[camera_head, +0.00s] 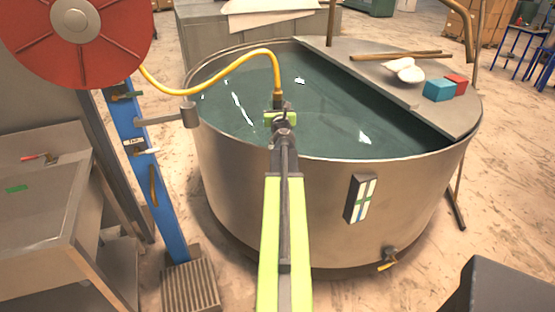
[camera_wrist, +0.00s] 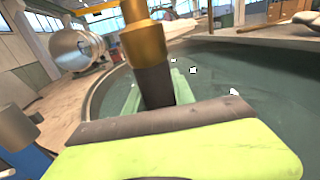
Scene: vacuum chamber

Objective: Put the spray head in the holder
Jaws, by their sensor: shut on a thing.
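The spray head (camera_head: 278,97) is a short brass and dark cylinder on the end of a yellow hose (camera_head: 215,74). My gripper (camera_head: 281,117) is shut on it and holds it upright over the water of the round tank. In the wrist view the spray head (camera_wrist: 147,55) stands between the jaws, its lower end hidden behind the near finger. The holder looks to be the grey cup (camera_head: 190,115) on a bracket from the blue post, left of my gripper at the tank's left rim. It also shows at the left edge of the wrist view (camera_wrist: 15,127).
The metal tank (camera_head: 300,200) has a half lid (camera_head: 420,90) bearing sticks, pale lumps, and blue and red blocks. A red hose reel (camera_head: 125,30) tops the blue post (camera_head: 150,180). A sink (camera_head: 45,190) stands at left. Open air lies between gripper and cup.

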